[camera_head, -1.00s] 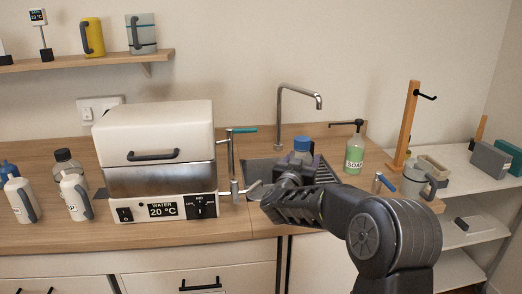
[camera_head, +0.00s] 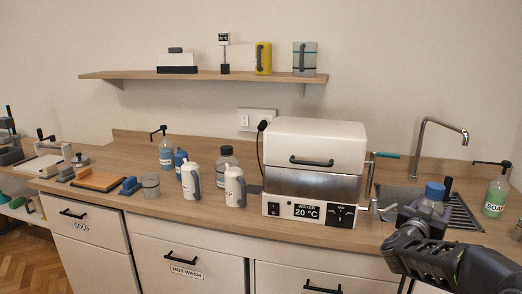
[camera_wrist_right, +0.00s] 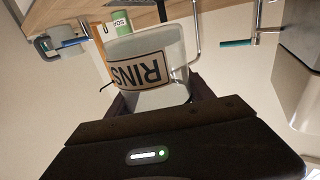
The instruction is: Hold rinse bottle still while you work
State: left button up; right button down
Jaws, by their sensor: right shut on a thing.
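My left gripper is not in view.
The white water bath (camera_head: 315,160) reading 20 °C stands left of the bottle. The tap (camera_head: 444,126) is behind it, the green soap bottle (camera_head: 496,194) to its right. White jugs (camera_head: 235,187) and other bottles crowd the counter further left.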

jog(key=shift+s+a+r, duration=0.6)
jog(key=shift+a+r, duration=0.2)
jog(key=shift+a, duration=0.1)
jog(key=shift+w+a+f+n+t+y, duration=0.25)
jog(key=shift+a+f+t, duration=0.05)
jog(key=shift+a+f, duration=0.2)
jog(key=shift+w+a+f+n+t+y, duration=0.2)
jog(key=shift+a+f+n+t+y, duration=0.1)
jog(key=shift+a+f, duration=0.15)
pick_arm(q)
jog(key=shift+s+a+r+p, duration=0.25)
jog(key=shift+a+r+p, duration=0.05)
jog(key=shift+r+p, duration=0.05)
pick_arm(e)
jog(key=s+a+f+n+t+y, duration=0.1)
jog(key=s+a+f+n+y, duration=0.1)
jog(key=a+f, duration=0.4)
jog(key=s+a+f+n+t+y, duration=0.2)
jog(key=a+f+y, duration=0.4)
jog(key=a, duration=0.6)
jog(key=s+a+f+n+t+y, duration=0.1)
jog(key=a+f+n+y, duration=0.3)
jog(key=a, duration=0.6)
jog(key=shift+s+f+n+t, duration=0.4)
jog(key=shift+f+t, duration=0.1)
jog(key=shift+f, duration=0.45)
jog(key=shift+a+y, duration=0.15)
jog(key=shift+y, duration=0.1)
